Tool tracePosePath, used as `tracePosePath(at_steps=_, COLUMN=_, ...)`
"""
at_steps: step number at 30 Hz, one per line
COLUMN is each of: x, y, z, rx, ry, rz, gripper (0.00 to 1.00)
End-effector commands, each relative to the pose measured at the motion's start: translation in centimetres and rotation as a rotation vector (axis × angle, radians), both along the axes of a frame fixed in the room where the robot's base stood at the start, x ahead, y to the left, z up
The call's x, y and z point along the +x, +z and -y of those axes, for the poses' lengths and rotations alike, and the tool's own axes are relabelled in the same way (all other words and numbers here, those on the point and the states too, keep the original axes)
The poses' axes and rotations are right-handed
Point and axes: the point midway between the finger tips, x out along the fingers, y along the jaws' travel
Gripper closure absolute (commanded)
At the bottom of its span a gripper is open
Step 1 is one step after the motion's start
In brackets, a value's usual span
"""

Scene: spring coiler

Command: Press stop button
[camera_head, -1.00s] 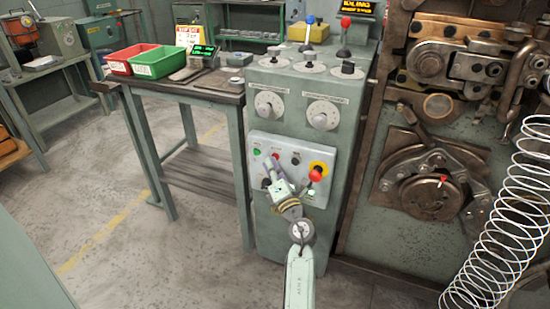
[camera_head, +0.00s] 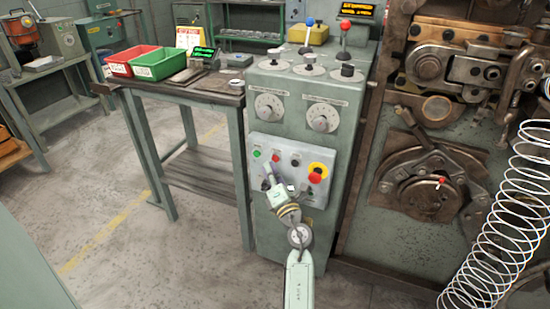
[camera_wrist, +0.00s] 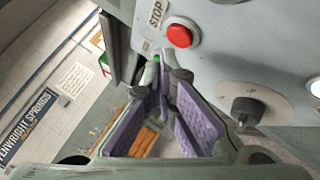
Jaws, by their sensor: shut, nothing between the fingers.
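The stop button is a small red button (camera_head: 275,157) on the upper left of the light control panel (camera_head: 324,205). In the wrist view the red button (camera_wrist: 180,36) stands out from the panel beside a "STOP" label (camera_wrist: 157,14). My gripper (camera_head: 266,167) is in front of the panel, just below and left of the red button. In the wrist view the purple fingers of my gripper (camera_wrist: 159,66) are together and empty, their tips left of and below the button and apart from it. Whether the tips touch the panel cannot be told.
A green button (camera_head: 257,153) is left of the stop button. A larger red mushroom button (camera_head: 315,177) on a yellow plate (camera_head: 319,168) is at the right. A dark knob (camera_wrist: 244,109) sticks out in the wrist view. A wire coil (camera_head: 500,230) hangs at far right.

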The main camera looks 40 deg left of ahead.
Motion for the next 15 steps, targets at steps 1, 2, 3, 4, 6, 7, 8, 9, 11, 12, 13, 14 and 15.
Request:
tracePosePath(at_steps=1, x=0.0, y=0.0, z=0.0, rx=0.001, ry=-0.001, rz=0.000, gripper=1.00)
tracePosePath(at_steps=2, x=0.0, y=0.0, z=0.0, rx=0.001, ry=-0.001, rz=0.000, gripper=1.00)
tracePosePath(at_steps=3, x=0.0, y=0.0, z=0.0, rx=0.001, ry=-0.001, rz=0.000, gripper=1.00)
tracePosePath(at_steps=4, x=0.0, y=0.0, z=0.0, rx=0.001, ry=-0.001, rz=0.000, gripper=1.00)
tracePosePath(at_steps=6, x=0.0, y=0.0, z=0.0, rx=0.001, ry=-0.001, rz=0.000, gripper=1.00)
tracePosePath(at_steps=7, x=0.0, y=0.0, z=0.0, rx=0.001, ry=-0.001, rz=0.000, gripper=1.00)
tracePosePath(at_steps=8, x=-0.1, y=0.0, z=0.0, rx=0.001, ry=-0.001, rz=0.000, gripper=1.00)
tracePosePath(at_steps=9, x=-0.2, y=0.0, z=0.1, rx=0.000, ry=0.000, rz=0.000, gripper=1.00)
tracePosePath(at_steps=11, x=-0.6, y=0.1, z=0.2, rx=0.001, ry=0.000, rz=-0.001, gripper=1.00)
tracePosePath(at_steps=12, x=-1.0, y=0.2, z=0.3, rx=0.001, ry=-0.001, rz=-0.001, gripper=1.00)
tracePosePath(at_steps=13, x=-1.3, y=0.2, z=0.3, rx=0.002, ry=0.000, rz=-0.002, gripper=1.00)
tracePosePath(at_steps=14, x=-1.6, y=0.2, z=0.4, rx=0.001, ry=-0.001, rz=-0.002, gripper=1.00)
tracePosePath(at_steps=15, x=-1.9, y=0.2, z=0.5, rx=0.000, ry=0.000, rz=-0.002, gripper=1.00)
